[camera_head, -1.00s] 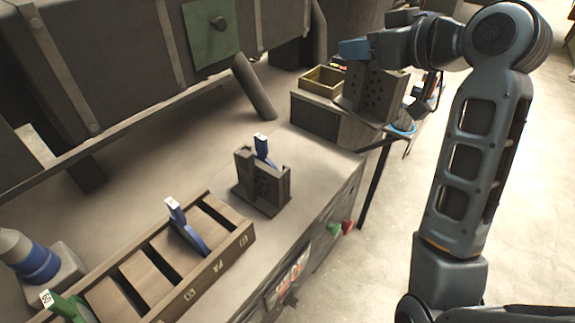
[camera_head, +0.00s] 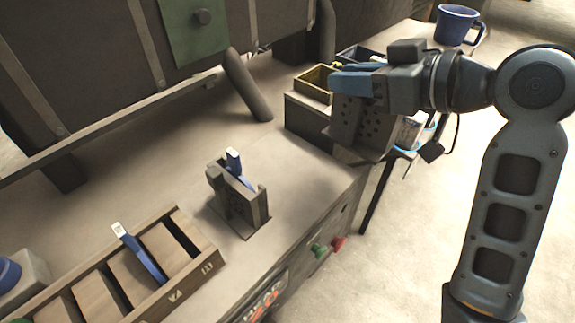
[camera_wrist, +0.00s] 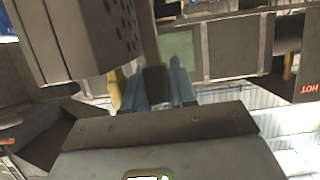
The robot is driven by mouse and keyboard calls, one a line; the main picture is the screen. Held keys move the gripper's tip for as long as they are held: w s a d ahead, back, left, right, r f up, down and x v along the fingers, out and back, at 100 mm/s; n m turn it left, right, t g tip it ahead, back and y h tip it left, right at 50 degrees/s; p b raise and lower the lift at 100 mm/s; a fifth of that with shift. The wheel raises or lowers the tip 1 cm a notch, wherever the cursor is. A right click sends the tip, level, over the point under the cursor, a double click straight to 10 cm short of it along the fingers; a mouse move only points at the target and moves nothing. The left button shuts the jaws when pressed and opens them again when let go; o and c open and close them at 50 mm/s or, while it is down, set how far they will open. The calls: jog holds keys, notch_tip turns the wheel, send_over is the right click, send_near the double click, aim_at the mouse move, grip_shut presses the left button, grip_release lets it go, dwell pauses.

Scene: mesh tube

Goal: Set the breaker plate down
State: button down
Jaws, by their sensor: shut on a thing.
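My gripper (camera_head: 345,88), with blue fingers, is at the upper right of the head view. It is shut on a dark perforated block with a flat base, which I take to be the breaker plate (camera_head: 362,124). The block hangs just below the fingers, in front of the grey box's right end. I cannot tell whether its base touches anything. In the wrist view the block (camera_wrist: 95,35) fills the upper left, and the fingers (camera_wrist: 155,88) close on a dark part at the centre.
A similar perforated holder (camera_head: 254,208) with a blue-handled piece stands on the bench. A slotted wooden tray (camera_head: 205,272) holds another blue piece (camera_head: 140,252). A grey box (camera_head: 308,122), a yellow bin (camera_head: 313,84) and a blue mug (camera_head: 458,25) lie beyond. Bare bench (camera_head: 300,170) surrounds the holder.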

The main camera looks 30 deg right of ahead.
jog(key=w+a+f, duration=0.7)
jog(key=w+f, duration=0.2)
jog(key=f, duration=0.1)
jog(key=shift+f, duration=0.4)
jog(key=shift+w+f+b, duration=0.1)
jog(key=shift+b, duration=0.2)
jog(key=c, duration=0.9)
grip_release()
jog(key=shift+f, duration=0.15)
jog(key=v, duration=1.2)
